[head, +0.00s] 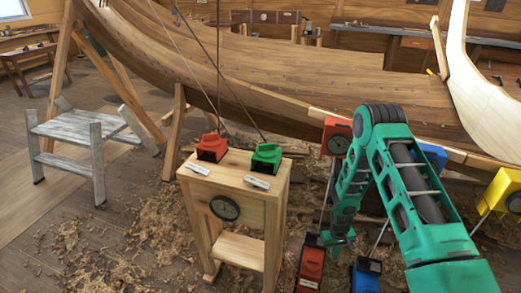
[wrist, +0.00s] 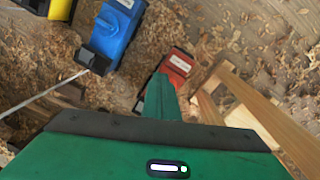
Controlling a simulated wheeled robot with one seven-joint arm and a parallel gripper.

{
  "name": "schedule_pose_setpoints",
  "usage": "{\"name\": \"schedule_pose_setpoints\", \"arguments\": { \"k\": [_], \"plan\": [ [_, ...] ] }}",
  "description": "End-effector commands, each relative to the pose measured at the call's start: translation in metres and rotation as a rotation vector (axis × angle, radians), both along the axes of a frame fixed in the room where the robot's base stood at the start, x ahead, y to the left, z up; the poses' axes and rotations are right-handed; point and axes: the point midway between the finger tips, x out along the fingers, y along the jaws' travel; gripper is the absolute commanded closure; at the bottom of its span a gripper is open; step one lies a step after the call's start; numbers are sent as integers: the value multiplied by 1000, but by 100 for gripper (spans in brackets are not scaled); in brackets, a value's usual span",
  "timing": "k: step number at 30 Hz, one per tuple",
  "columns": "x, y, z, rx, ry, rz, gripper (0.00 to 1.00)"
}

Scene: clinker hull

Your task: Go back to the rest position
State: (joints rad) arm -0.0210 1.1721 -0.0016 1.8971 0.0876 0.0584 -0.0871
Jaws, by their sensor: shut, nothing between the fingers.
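My gripper (head: 338,248) points down at the end of my green arm, right of the wooden stand in the head view. Its fingers (wrist: 162,100) are together and empty in the wrist view. Below it on the floor are a red clamp-like block (head: 311,268) and a blue one (head: 366,276). In the wrist view the red block (wrist: 176,68) shows just beyond the fingertips and the blue block (wrist: 118,32) lies to the upper left. I cannot tell how much height separates the fingertips from the red block.
Cords and rods run to the blocks. The planked hull (head: 290,75) rises behind; a yellow block (head: 500,192) is at right. A grey trestle (head: 80,128) stands left.

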Motion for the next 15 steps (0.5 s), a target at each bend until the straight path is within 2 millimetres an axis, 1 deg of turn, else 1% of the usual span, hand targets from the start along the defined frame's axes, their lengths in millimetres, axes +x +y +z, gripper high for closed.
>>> {"name": "schedule_pose_setpoints", "arguments": {
  "k": [1, 4, 7, 8, 9, 11, 12, 14, 15],
  "plan": [
    [6, -8, 25, -6, -7, -14, 100],
    [11, -24, 68, -20, -9, -43, 100],
    [12, -39, 111, -33, -10, -74, 100],
    [11, -43, 124, -36, -9, -85, 100],
    [10, -48, 141, -40, -11, -98, 100],
    [6, -57, 165, -46, -11, -118, 100],
    [3, -62, 182, -50, -11, -133, 100],
    [-2, -70, 206, -55, -11, -154, 100],
    [-6, -75, 222, -57, -12, -169, 100]
  ]
}}
